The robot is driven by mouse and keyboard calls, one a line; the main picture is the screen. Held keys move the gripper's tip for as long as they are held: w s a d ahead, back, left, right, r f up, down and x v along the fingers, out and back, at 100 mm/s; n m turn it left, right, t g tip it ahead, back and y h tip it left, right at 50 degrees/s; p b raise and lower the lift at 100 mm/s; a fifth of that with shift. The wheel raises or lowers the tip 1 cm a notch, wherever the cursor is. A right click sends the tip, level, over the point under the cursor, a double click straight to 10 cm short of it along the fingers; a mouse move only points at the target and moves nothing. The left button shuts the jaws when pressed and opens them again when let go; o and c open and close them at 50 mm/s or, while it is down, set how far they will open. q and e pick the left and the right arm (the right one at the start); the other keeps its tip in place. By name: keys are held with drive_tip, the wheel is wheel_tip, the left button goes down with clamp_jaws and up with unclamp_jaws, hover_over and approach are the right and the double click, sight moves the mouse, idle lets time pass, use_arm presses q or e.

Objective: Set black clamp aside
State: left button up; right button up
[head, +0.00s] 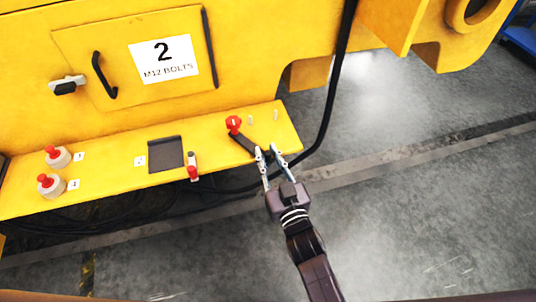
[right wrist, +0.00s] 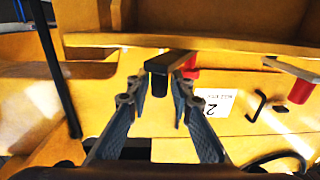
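The black clamp (head: 243,141), a dark bar with a red knob (head: 233,123) at its far end, lies on the yellow ledge near its right end. It also shows in the right wrist view (right wrist: 170,62), with its dark near end between and just beyond my fingertips. My right gripper (head: 268,151) is open, its two fingers apart at the clamp's near end; it also shows in the right wrist view (right wrist: 158,93). I cannot tell whether a finger touches the clamp. My left gripper is not in view.
The ledge (head: 110,177) also holds a dark square pad (head: 165,154), a small red-and-white part (head: 192,167), two red-topped buttons (head: 57,157) (head: 50,186) and two small pegs (head: 250,119) (head: 276,115). A black hose (head: 333,85) hangs close to the ledge's right end. Open floor lies right.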

drive_tip(key=shift+s, duration=0.1)
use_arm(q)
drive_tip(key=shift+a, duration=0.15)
use_arm(e)
drive_tip(key=v, duration=1.2)
